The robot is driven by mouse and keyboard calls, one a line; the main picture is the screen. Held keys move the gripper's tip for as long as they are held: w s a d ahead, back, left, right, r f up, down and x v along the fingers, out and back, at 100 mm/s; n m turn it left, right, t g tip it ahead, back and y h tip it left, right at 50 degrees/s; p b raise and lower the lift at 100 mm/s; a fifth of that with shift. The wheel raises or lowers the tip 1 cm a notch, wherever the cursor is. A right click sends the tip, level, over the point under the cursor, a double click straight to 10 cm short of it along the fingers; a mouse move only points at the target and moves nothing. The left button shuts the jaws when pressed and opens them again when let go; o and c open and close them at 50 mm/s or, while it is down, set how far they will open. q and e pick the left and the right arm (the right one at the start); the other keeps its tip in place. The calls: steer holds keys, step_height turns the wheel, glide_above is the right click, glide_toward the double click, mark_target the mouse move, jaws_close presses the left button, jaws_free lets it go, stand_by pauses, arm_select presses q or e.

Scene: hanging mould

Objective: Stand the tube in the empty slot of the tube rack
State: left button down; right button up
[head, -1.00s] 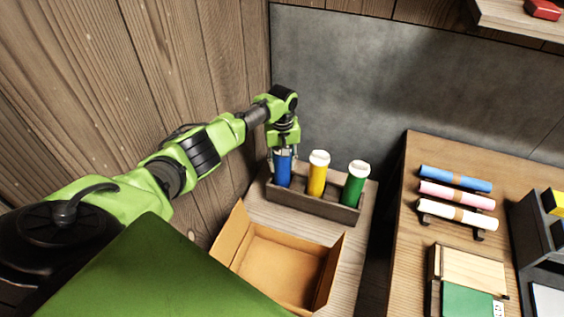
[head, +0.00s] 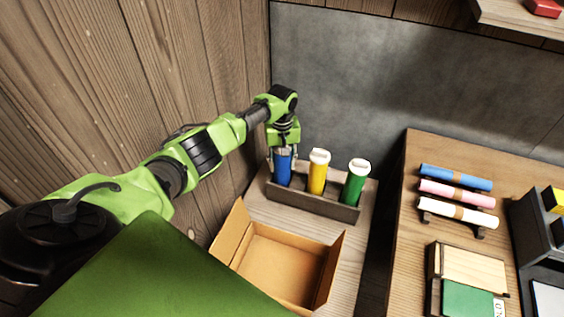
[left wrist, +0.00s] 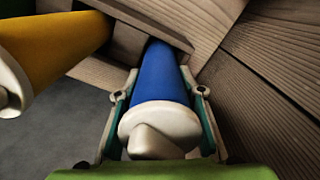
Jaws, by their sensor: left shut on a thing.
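The blue tube (head: 283,171) with a white cap stands upright in the left slot of the wooden tube rack (head: 312,204). My left gripper (head: 283,155) is above the rack and shut on the tube near its top. In the left wrist view the blue tube (left wrist: 163,78) lies between both fingers, and its lower end goes down into the rack. I cannot tell whether it touches the slot floor. A yellow tube (head: 318,176) fills the middle slot and a green tube (head: 355,185) the right slot. My right gripper is not in view.
An open cardboard box (head: 280,262) stands in front of the rack. The wooden wall (head: 190,60) is close on the left, a grey panel (head: 350,80) behind. At right, a table (head: 405,235) holds rolled sheets (head: 456,195) and books (head: 468,275).

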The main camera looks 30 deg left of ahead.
arm_select(q)
steer(key=shift+s+d+f, duration=0.1)
steer(key=shift+s+f, duration=0.1)
steer(key=shift+f, duration=0.15)
steer(key=c, duration=1.3)
jaws_free()
steer(key=shift+f, duration=0.1)
steer(key=shift+o, duration=0.2)
